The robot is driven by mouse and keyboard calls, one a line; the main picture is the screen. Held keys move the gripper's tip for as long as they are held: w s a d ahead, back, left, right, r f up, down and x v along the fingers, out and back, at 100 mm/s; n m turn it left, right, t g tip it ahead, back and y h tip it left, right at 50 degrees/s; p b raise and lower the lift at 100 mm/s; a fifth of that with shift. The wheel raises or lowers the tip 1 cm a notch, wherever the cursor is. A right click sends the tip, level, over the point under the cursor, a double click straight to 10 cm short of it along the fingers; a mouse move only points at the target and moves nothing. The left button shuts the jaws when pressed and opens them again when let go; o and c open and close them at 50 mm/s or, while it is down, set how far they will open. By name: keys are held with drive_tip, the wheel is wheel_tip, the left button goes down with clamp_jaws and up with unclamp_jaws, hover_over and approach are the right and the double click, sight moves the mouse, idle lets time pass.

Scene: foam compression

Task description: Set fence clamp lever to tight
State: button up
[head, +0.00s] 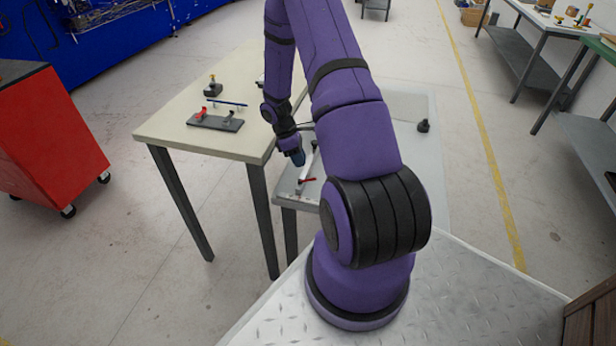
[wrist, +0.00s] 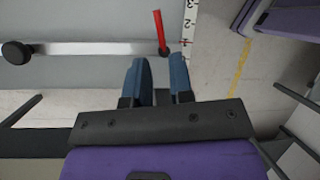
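The red fence clamp lever (wrist: 159,31) stands at the right end of a silver fence bar (wrist: 95,48) in the wrist view. In the head view the red lever (head: 307,180) lies near the front end of the fence bar (head: 306,168) on a grey machine table (head: 288,186). My gripper (wrist: 159,62) has two blue fingers parted with a gap and nothing between them.
A white ruler scale (wrist: 188,28) runs along the table edge right of the lever. A black knob (wrist: 17,52) is at the bar's other end. A cream table (head: 175,122) stands left, bearing a grey fixture (head: 216,123) with a red lever. A red cabinet (head: 45,130) is further left.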

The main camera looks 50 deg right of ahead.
sight(308, 180)
drive_tip(key=x, duration=0.7)
drive_tip(key=shift+f, duration=0.3)
clamp_jaws()
